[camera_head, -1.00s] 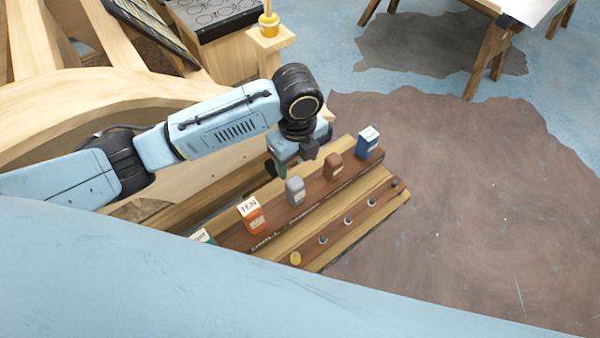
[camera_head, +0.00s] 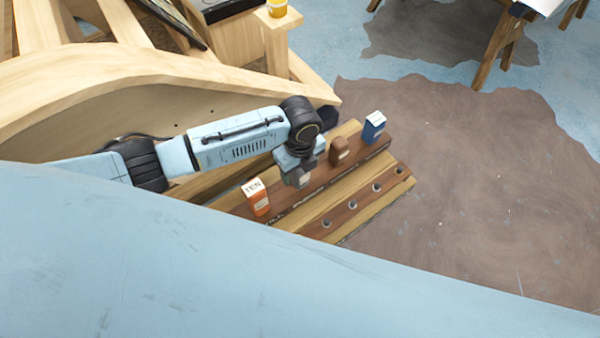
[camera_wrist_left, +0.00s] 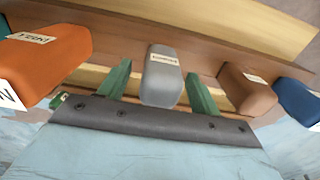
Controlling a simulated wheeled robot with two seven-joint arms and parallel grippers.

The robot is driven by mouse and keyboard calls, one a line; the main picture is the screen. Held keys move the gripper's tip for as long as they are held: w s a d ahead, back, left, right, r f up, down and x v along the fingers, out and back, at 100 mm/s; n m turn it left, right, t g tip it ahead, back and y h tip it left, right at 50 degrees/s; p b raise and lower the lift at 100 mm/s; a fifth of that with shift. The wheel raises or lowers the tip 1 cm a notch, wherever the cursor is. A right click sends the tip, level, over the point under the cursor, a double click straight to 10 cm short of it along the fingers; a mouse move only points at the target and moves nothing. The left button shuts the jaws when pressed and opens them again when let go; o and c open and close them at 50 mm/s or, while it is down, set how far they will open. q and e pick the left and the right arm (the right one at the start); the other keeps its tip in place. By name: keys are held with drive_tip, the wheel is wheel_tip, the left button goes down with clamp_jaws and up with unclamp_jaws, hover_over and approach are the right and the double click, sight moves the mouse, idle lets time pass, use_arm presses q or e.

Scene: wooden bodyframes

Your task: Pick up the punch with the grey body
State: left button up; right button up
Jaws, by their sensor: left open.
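The grey-bodied punch (camera_wrist_left: 163,78) stands upright in the wooden rack, with a small label on its face. My left gripper (camera_wrist_left: 159,72) is open, with one green finger on either side of the grey body and a visible gap at each side. In the head view my left gripper (camera_head: 298,177) is down at the rack and mostly covers the grey punch. An orange punch (camera_head: 257,198) stands to the left of it, and a brown one (camera_head: 339,151) and a blue one (camera_head: 373,127) stand to the right. My right gripper is not in view.
The stepped wooden rack (camera_head: 340,205) has a lower row of small round metal pieces (camera_head: 352,199). A large curved wooden frame (camera_head: 150,85) lies behind my left arm. A post (camera_head: 277,45) carries a yellow pot. The floor right of the rack is clear.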

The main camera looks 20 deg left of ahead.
use_arm(q)
drive_tip(key=c, duration=1.3)
